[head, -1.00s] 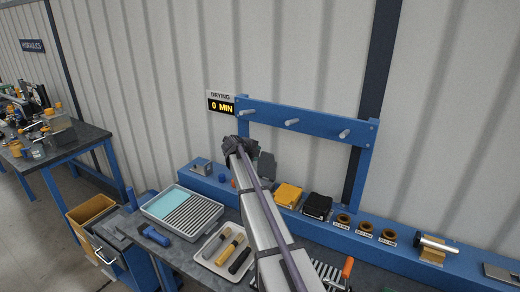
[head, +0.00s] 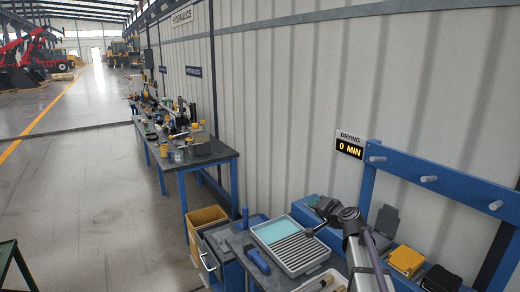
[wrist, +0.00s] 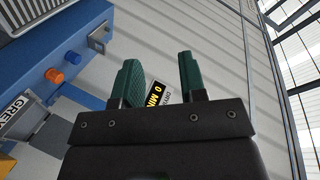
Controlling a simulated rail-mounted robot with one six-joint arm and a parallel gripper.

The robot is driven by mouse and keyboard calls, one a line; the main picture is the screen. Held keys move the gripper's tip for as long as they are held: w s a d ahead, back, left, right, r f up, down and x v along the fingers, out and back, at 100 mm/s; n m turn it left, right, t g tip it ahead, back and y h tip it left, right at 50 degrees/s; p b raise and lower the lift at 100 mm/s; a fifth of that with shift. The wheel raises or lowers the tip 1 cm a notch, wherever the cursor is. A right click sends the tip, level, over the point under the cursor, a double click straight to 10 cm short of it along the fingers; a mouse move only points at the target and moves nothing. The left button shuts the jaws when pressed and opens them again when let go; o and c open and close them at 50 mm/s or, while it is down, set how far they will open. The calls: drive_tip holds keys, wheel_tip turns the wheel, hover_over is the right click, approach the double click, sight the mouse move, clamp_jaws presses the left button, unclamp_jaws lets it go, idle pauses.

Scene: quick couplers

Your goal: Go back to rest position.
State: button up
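My gripper (wrist: 160,85) shows in the wrist view with its two green fingers apart and nothing between them. In the head view my arm rises from the bottom right, and its wrist end is above the back of the bench, by the ribbed tray. The fingers are too small there to make out well.
A tray with a light blue pad and ribs (head: 290,255) lies on the bench. A blue peg rack (head: 450,180) and the DRYING sign (head: 349,147) are at the wall. A yellow bin (head: 205,218) stands left of the bench. Open floor (head: 90,210) lies farther left.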

drive_tip(key=s+a+f+n+g+h+b, duration=0.1)
drive_tip(key=s+f+g, duration=0.3)
drive_tip(key=s, duration=0.7)
drive_tip(key=s+a+f+n+g+h+b, duration=0.1)
drive_tip(key=s+f+n+g+h+b, duration=0.1)
drive_tip(key=s+f, duration=0.6)
drive_tip(key=s+a+f+n+g+h+b, duration=0.1)
drive_tip(key=s+f+g, duration=0.5)
drive_tip(key=s, duration=0.8)
drive_tip(key=n+g+h+b, duration=0.1)
drive_tip(key=n, duration=0.1)
drive_tip(key=shift+s+a+f+n+h+b, duration=0.2)
drive_tip(key=shift+s+n+h+b, duration=0.1)
drive_tip(key=shift+h, duration=0.1)
